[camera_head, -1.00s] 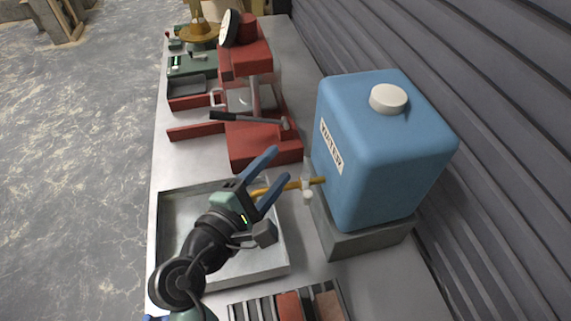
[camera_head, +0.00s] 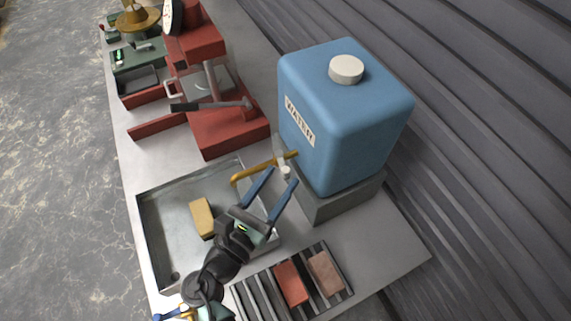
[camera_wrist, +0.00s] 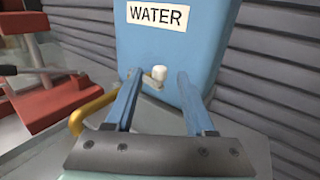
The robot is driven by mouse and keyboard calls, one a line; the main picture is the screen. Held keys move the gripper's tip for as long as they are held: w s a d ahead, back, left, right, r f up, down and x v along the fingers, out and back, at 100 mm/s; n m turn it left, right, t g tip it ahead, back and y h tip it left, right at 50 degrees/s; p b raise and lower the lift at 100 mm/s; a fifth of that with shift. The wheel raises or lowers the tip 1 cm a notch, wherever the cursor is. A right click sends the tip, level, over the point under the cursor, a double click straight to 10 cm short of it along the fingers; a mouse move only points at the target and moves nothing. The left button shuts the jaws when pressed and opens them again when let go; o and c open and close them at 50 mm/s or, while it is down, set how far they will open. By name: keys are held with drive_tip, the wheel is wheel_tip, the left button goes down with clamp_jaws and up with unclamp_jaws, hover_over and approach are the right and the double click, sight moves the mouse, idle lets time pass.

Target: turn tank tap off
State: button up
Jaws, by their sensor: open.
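The blue water tank (camera_head: 345,115) with a white cap and a WATER label stands on a grey block at the right of the bench. Its brass spout (camera_head: 252,172) reaches left over the metal tray. The white tap handle (camera_head: 285,171) sits at the tank end of the spout, and it also shows in the wrist view (camera_wrist: 159,73). My gripper (camera_head: 282,177) is open, with its two blue fingers pointing at the tank. In the wrist view, the handle lies between and beyond the fingertips (camera_wrist: 160,78); I cannot tell whether they touch it.
A metal tray (camera_head: 155,240) holding a yellow sponge-like block (camera_head: 202,218) lies under the spout. A slatted rack (camera_head: 262,297) with reddish blocks is at the front. A red machine (camera_head: 215,130) with a lever stands behind the tray. A corrugated wall (camera_head: 470,140) closes the right.

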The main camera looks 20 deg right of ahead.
sight(283, 175)
drive_tip(key=shift+x, duration=1.7)
clamp_jaws()
